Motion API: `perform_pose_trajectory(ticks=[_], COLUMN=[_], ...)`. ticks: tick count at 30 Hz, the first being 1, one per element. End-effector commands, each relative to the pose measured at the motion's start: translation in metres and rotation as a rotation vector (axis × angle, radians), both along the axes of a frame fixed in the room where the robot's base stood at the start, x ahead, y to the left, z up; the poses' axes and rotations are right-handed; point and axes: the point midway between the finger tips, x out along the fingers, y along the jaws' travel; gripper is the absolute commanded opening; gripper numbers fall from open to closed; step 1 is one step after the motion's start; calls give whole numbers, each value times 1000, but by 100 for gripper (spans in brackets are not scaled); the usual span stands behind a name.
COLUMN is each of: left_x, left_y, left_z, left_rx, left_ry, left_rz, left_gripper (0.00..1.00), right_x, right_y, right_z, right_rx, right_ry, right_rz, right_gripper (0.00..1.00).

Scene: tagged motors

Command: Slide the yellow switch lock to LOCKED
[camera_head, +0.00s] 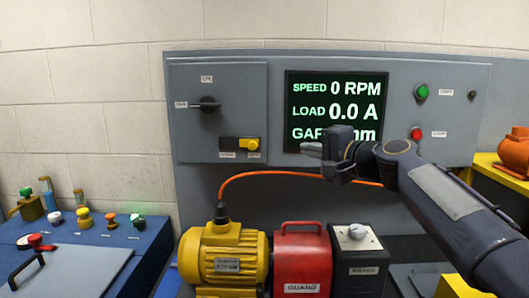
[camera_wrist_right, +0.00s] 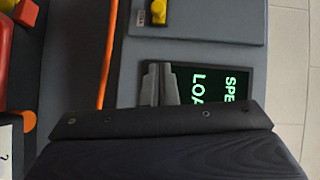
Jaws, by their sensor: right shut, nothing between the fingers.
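The yellow switch lock (camera_head: 250,144) sits at the right end of a short black track on the grey panel box, below a black rotary switch (camera_head: 205,104). Two small labels under the track are too small to read. The lock also shows at the top of the right wrist view (camera_wrist_right: 158,12). My right gripper (camera_head: 312,150) is shut and empty, right of the lock and in front of the display's lower part. Its fingers (camera_wrist_right: 158,72) point toward the panel and are apart from the lock. My left gripper is not in view.
The display (camera_head: 336,100) is partly covered by my right gripper. An orange cable (camera_head: 290,173) arches below to a yellow motor (camera_head: 222,255). A red guard (camera_head: 302,260) and a grey brake box (camera_head: 358,262) stand beside it. Green and red buttons are at right.

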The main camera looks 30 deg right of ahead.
Motion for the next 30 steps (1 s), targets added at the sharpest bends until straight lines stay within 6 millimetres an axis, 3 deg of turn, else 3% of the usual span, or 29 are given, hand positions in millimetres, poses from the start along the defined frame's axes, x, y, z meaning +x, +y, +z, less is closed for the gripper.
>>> perform_pose_trajectory(ticks=[9, 14, 27, 30], left_x=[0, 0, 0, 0], left_y=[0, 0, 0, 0], left_z=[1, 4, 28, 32], left_rx=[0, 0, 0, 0], left_ry=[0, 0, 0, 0], left_rz=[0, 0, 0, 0], left_gripper=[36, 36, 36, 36], right_x=[1, 12, 100, 110], right_y=[0, 2, 10, 23], right_z=[1, 0, -9, -11], right_rx=[0, -1, 1, 0], right_ry=[-1, 1, 3, 0], right_rz=[0, 3, 4, 5], right_gripper=[0, 0, 0, 0])
